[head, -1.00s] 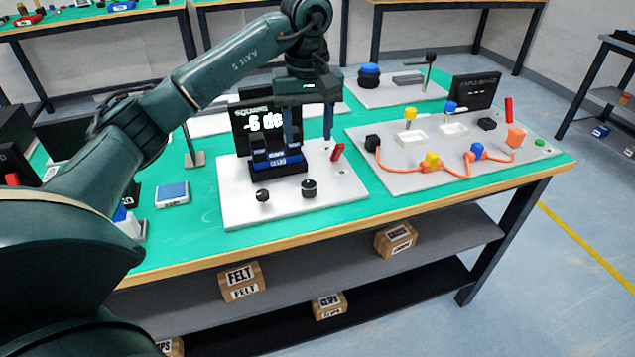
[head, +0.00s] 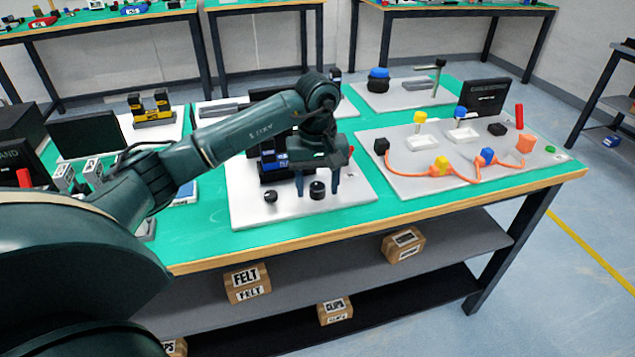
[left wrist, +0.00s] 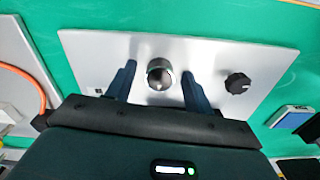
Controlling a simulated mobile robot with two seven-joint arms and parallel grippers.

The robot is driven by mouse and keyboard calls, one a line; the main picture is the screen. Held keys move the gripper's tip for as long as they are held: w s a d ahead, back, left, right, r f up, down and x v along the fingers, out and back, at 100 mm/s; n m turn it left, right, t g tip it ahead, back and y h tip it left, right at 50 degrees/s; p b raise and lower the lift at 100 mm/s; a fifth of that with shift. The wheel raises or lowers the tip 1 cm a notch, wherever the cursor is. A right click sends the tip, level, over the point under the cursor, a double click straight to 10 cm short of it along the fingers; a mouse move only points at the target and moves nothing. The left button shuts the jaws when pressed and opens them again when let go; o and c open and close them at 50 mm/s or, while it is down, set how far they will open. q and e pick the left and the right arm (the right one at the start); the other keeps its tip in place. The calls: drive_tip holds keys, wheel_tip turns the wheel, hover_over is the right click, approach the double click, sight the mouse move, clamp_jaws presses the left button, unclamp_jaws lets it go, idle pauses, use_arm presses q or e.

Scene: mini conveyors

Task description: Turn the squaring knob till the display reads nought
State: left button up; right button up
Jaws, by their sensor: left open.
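A pale plate (head: 240,212) on the green bench carries two black knobs. The larger knob (head: 317,190) stands between the two fingers of my open left gripper (head: 317,184). In the left wrist view this knob (left wrist: 160,74) shows a bright face with a pale mark, with a gap to the finger on each side. The smaller knob (head: 270,196) is to its left in the head view; in the left wrist view it (left wrist: 237,86) is on the right. Neither knob's label can be read. My arm hides the squaring display. My right gripper is not in view.
A blue-and-black block (head: 272,170) stands behind the knobs. To the right, another plate (head: 410,187) holds an orange cable with coloured plugs. A dark screen (head: 484,97) stands behind it. The bench's wooden front edge (head: 380,227) is close to the knob plate.

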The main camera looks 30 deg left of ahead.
use_arm(q)
drive_tip(key=c, duration=1)
drive_tip(key=shift+o, duration=0.2)
drive_tip(key=shift+n, duration=0.3)
